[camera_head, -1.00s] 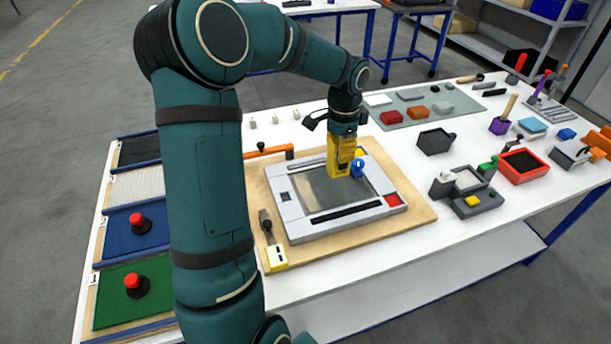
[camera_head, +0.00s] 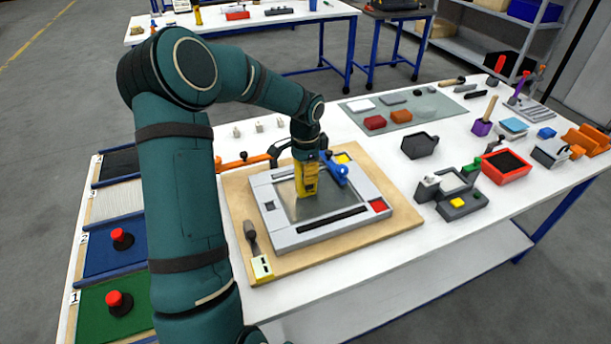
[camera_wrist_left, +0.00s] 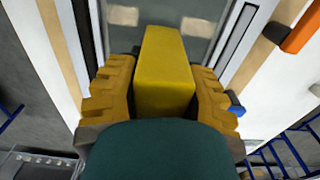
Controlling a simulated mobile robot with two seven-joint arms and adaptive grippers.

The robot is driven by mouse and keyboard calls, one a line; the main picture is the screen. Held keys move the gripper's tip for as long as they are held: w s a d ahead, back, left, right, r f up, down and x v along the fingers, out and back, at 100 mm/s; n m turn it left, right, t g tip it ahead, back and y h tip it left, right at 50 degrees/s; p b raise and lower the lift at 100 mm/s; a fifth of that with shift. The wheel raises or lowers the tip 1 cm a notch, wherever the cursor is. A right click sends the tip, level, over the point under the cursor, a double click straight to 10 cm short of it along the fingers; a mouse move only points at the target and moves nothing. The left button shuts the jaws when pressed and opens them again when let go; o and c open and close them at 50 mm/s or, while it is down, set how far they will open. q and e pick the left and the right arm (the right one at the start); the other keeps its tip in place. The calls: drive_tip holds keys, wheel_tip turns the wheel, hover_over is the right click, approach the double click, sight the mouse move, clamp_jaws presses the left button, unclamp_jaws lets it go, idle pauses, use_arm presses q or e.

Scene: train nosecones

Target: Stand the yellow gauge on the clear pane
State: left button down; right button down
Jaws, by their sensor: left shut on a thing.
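The yellow gauge (camera_head: 307,184) is a plain yellow block, held upright over the clear pane (camera_head: 330,203). The pane lies inside a light grey frame (camera_head: 278,239). My left gripper (camera_head: 305,163) is shut on the gauge from both sides. In the left wrist view, the gauge (camera_wrist_left: 165,65) sits between the two ridged, dark yellow fingers of the gripper (camera_wrist_left: 163,88). The gauge's lower end appears at or just above the pane; I cannot tell if it touches. My right gripper is not in view.
The frame sits on a wooden board (camera_head: 345,240). A blue handle (camera_head: 336,170) lies close to the gauge's right. An orange-handled tool (camera_head: 245,160) lies behind the board, left.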

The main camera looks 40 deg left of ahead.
use_arm(q)
drive_tip(key=shift+f, duration=0.7)
drive_tip(key=c, duration=0.6)
unclamp_jaws()
drive_tip(key=shift+f, duration=0.15)
drive_tip(key=shift+r, duration=0.45)
wheel_tip(320, 180, up, 12)
drive_tip(key=shift+f+p, duration=0.25)
drive_tip(key=shift+p, duration=0.5)
